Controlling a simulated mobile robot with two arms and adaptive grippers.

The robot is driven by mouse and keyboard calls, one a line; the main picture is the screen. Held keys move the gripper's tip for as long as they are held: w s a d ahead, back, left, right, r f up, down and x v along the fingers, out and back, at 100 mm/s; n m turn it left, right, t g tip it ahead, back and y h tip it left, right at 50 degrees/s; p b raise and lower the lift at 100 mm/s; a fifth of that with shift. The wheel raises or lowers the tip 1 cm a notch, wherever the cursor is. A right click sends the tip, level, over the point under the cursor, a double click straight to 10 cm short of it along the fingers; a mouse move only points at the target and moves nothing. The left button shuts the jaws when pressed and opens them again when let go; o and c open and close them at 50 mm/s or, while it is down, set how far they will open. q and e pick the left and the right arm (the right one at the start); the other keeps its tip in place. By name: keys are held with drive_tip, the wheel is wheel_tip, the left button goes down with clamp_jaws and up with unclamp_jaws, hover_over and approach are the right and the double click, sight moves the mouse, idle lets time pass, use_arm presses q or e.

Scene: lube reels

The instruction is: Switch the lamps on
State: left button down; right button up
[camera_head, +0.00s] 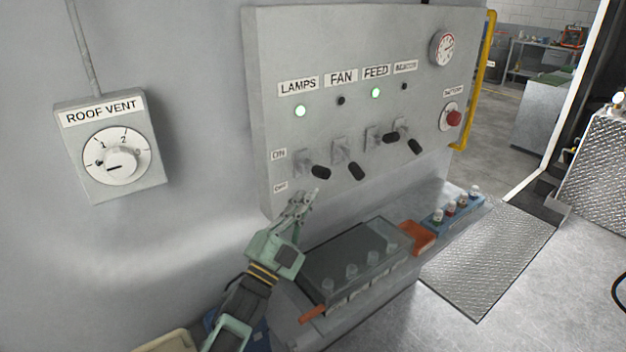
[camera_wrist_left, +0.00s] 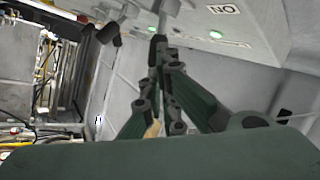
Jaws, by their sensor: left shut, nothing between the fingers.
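The lamps indicator (camera_head: 300,111) glows green. My left gripper (camera_head: 305,197) is shut and empty, just below the lamps lever; contact cannot be told. My right gripper is out of view.
The feed indicator (camera_head: 375,93) is also green; the fan indicator (camera_head: 341,101) is dark. A red battery knob (camera_head: 453,118) and a gauge (camera_head: 443,47) are at the panel's right. A roof vent dial (camera_head: 117,163) is left. A dark-topped box (camera_head: 350,250) and blue bottle tray (camera_head: 437,227) lie below.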

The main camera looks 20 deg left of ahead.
sight(320, 177)
use_arm(q)
drive_tip(key=p+x, duration=0.1)
drive_tip(key=x, duration=0.1)
drive_tip(key=shift+w+r, duration=0.25)
drive_tip(key=shift+r, duration=0.05)
drive_tip(key=shift+w+d, duration=0.2)
drive_tip(key=shift+w, duration=0.25)
drive_tip(key=shift+r, duration=0.1)
wheel_tip(320, 177, up, 3)
drive_tip(key=shift+w+a+f+n+y+p, duration=0.1)
drive_tip(key=shift+n+y+p, duration=0.25)
drive_tip(key=shift+n+p, duration=0.2)
drive_tip(key=shift+a+f+n+y+p, duration=0.1)
drive_tip(key=shift+n+y+p, duration=0.3)
drive_tip(key=shift+p, duration=0.25)
